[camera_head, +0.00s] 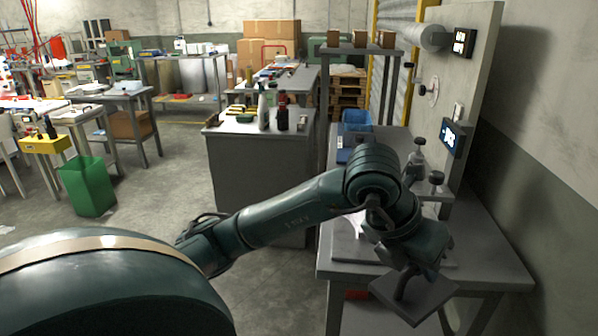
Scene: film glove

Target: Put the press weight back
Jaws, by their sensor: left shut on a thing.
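My left gripper (413,262) is above the near part of the grey workbench (490,272) at the right. It is shut on the press weight (428,300), a dark, flat, square plate held tilted below the fingers by a short stem. The plate is in the air near the bench's front edge. The wrist hides the contact with the stem and part of the bench top. Two dark round knobs (437,178) on posts stand behind the wrist, near the wall panel. My right gripper is not in view.
An upright panel with small displays (452,138) borders the bench on the right. A blue bin (356,119) and a raised shelf (352,50) stand farther back. A grey cabinet (250,165) with bottles is left of the bench. Bare bench top lies right of my wrist.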

